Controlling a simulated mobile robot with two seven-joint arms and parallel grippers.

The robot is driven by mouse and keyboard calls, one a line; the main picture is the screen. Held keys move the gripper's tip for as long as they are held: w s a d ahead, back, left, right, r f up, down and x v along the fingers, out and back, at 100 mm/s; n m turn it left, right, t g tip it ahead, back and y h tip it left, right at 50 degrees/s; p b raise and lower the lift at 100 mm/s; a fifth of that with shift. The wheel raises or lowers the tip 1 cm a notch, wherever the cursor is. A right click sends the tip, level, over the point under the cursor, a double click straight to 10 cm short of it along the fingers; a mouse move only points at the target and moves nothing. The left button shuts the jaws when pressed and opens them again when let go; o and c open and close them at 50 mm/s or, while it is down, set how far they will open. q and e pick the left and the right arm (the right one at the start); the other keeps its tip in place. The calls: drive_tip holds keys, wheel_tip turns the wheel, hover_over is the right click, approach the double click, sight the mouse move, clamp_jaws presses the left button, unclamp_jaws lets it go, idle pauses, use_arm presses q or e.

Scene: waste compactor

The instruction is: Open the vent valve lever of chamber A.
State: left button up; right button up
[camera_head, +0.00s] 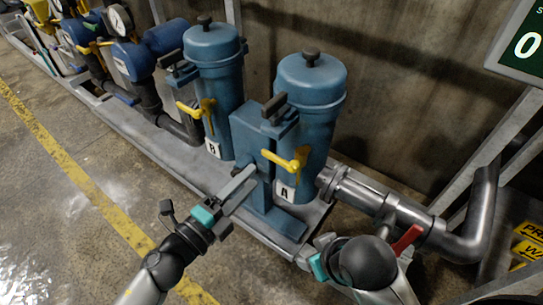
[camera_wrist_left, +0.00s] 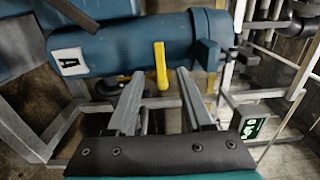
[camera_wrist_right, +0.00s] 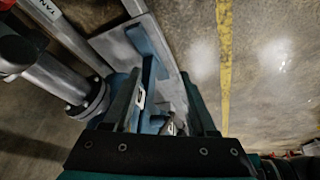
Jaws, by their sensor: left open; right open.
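Chamber A (camera_head: 312,115) is a blue upright cylinder with a white "A" label (camera_head: 285,192). Its yellow vent lever (camera_head: 287,161) sticks out from the body, pointing left in the head view. My left gripper (camera_head: 247,178) is open and empty, to the left of and a little below the lever. In the left wrist view the yellow lever (camera_wrist_left: 160,66) appears in line with the gap between the open fingers (camera_wrist_left: 157,78); contact is not visible. My right gripper (camera_wrist_right: 160,85) is open and empty, low in front of the pipes; its fingers are mostly hidden in the head view.
Chamber B (camera_head: 213,70) with its own yellow lever (camera_head: 197,112) stands to the left. A blue bracket (camera_head: 262,130) stands beside chamber A. A metal pipe with a red handle (camera_head: 407,240) runs at the right. The floor at the left is clear.

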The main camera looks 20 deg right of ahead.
sight(270, 158)
use_arm(q)
drive_tip(key=x, duration=0.4)
drive_tip(key=shift+w+d+b, duration=0.25)
drive_tip(key=shift+w+b, duration=0.05)
drive_tip(key=shift+w, duration=0.05)
drive_tip(key=x, duration=0.3)
drive_tip(key=shift+b, duration=0.3)
drive_tip(key=shift+w+d, duration=0.3)
drive_tip(key=shift+d, duration=0.15)
use_arm(e)
drive_tip(key=shift+w+a+r+t+y, duration=0.2)
drive_tip(key=shift+w+a+t+y, duration=0.2)
drive_tip(key=shift+w+a+t, duration=0.5)
use_arm(q)
drive_tip(key=shift+c, duration=0.3)
use_arm(e)
drive_tip(key=shift+a, duration=0.1)
use_arm(q)
clamp_jaws()
use_arm(e)
drive_tip(key=shift+w, duration=0.1)
